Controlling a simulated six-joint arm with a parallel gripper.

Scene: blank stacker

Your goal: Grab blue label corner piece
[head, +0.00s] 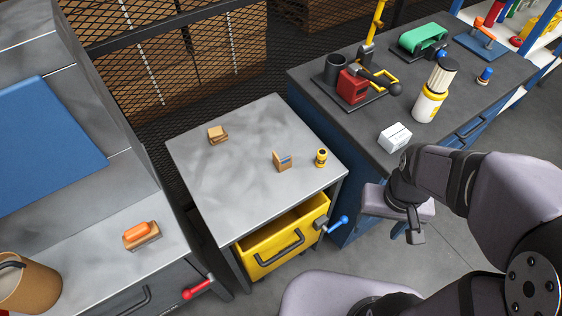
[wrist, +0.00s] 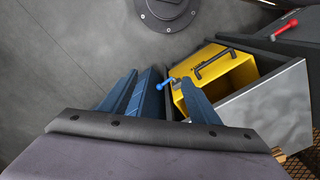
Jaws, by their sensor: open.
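The wooden corner piece with a blue label (head: 282,162) stands on the grey table top of the yellow-drawer cabinet in the head view, right of the middle. It is not visible in the wrist view. My gripper (wrist: 158,86) is open in the wrist view, with its two blue fingers apart and nothing between them. It points down toward the floor beside the cabinet. In the head view my arm's end is to the right of the corner piece, well apart from it, and the fingers are mostly hidden.
A second wooden piece (head: 217,135) and a small yellow-black cylinder (head: 321,157) share the table top (head: 235,190). The yellow drawer (head: 280,240) below stands open, near a blue-handled lever (head: 338,224). The dark bench (head: 465,95) at right holds a white box (head: 394,137) and tools.

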